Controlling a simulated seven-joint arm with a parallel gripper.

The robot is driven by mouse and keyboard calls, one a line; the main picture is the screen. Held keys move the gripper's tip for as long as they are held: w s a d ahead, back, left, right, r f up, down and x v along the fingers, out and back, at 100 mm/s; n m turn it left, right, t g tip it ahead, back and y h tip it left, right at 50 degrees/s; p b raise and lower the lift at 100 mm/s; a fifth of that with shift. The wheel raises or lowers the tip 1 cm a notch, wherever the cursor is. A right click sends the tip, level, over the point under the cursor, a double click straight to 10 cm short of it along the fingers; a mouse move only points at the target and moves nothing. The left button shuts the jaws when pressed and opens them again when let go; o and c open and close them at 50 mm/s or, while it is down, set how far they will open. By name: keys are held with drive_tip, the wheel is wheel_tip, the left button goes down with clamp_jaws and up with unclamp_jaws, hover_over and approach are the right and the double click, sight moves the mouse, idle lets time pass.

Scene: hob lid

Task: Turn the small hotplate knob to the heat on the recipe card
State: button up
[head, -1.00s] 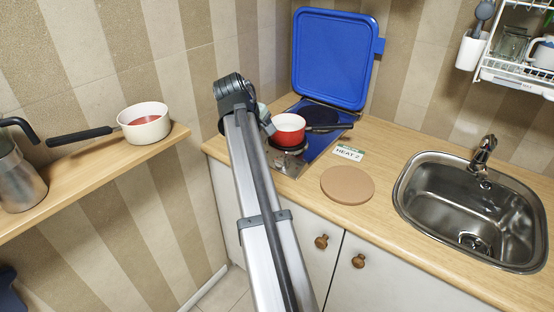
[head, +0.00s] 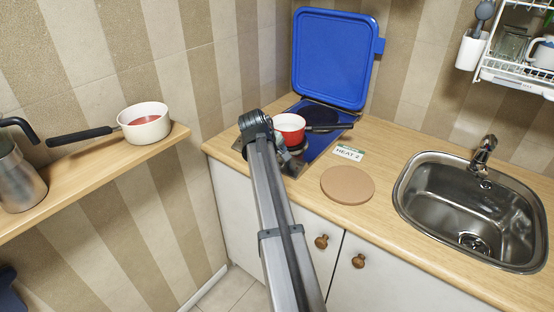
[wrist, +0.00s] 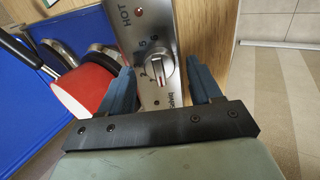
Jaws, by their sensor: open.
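The recipe card (head: 347,152) lies on the counter and reads HEAT 2. In the wrist view, the silver hotplate knob (wrist: 156,69) sits on a metal panel (wrist: 132,22) with HOT and some numerals, including a 2 beside the knob. In the head view my arm hides the knob and gripper. The red pan (head: 289,127) sits on the blue hob (head: 328,137), close to my left finger in the wrist view.
The blue hob lid (head: 333,60) stands open against the wall. A round wooden board (head: 347,185) lies on the counter, left of the sink (head: 470,215). A cream pan (head: 145,125) and a metal pot (head: 18,180) stand on the left shelf.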

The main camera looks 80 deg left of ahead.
drive_tip(key=shift+f, duration=0.2)
drive_tip(key=shift+c, duration=0.5)
drive_tip(key=c, duration=0.9)
drive_tip(key=shift+c, duration=0.2)
drive_tip(key=shift+m, duration=0.3)
drive_tip(key=m, duration=0.5)
drive_tip(key=shift+w+r, duration=0.1)
drive_tip(key=shift+w, duration=0.05)
drive_tip(key=m, duration=0.6)
